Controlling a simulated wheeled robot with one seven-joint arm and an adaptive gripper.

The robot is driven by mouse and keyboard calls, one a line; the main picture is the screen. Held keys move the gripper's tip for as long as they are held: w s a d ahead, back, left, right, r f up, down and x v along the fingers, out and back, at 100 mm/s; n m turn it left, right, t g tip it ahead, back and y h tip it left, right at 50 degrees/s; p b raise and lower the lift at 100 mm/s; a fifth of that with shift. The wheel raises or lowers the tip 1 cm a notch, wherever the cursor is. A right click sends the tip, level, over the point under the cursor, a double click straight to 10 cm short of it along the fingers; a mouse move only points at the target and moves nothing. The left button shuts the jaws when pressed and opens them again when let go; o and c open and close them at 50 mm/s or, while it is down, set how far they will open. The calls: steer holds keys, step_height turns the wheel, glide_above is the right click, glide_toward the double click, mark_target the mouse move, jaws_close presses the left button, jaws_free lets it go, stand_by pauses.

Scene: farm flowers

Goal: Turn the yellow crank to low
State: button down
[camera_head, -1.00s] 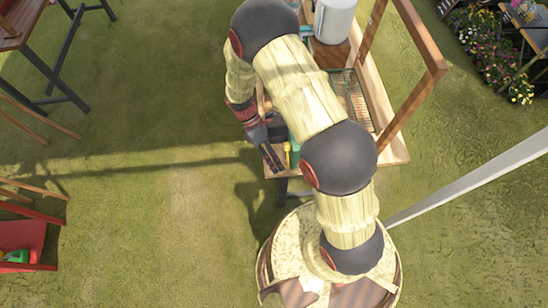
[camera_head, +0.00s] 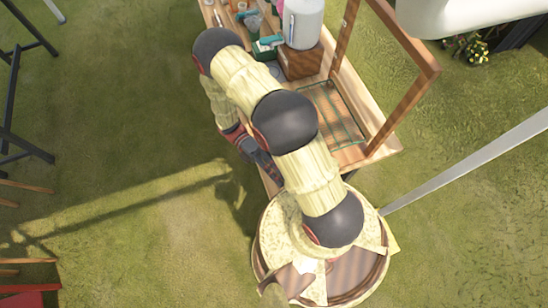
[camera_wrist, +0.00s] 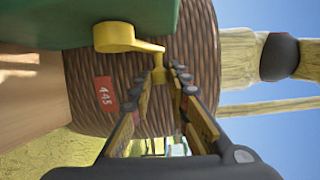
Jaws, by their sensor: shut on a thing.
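The yellow crank (camera_wrist: 116,38) shows in the wrist view on the side of a green box (camera_wrist: 100,14). Its arm reaches to the right, and its yellow handle (camera_wrist: 159,74) lies between my gripper's fingertips. My gripper (camera_wrist: 176,82) is shut on this handle. In the head view my gripper (camera_head: 268,170) is low at the near left edge of the wooden table (camera_head: 352,156). The crank is hidden there by my arm.
The table carries a wooden frame (camera_head: 430,72), a white canister (camera_head: 303,22) on a brown block (camera_head: 300,62), and several small items at its far end. A white pole (camera_head: 470,165) crosses at the right. Open grass (camera_head: 130,130) lies to the left.

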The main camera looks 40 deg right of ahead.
steer(key=shift+w+d+r+n+g+b, duration=0.1)
steer(key=shift+w+r+n+g+b, duration=0.15)
steer(key=shift+g, duration=0.2)
steer(key=shift+w+n+g+b, duration=0.15)
steer(key=shift+g+b, duration=0.15)
steer(key=shift+g, duration=0.15)
steer(key=shift+r+h, duration=0.1)
steer(key=shift+h, duration=0.2)
steer(key=c, duration=1.7)
jaws_free()
steer(key=w, duration=0.4)
steer(key=w+a+f, duration=0.1)
steer(key=w, duration=0.6)
steer(key=shift+w+a+f, duration=0.3)
steer(key=shift+w+f, duration=0.1)
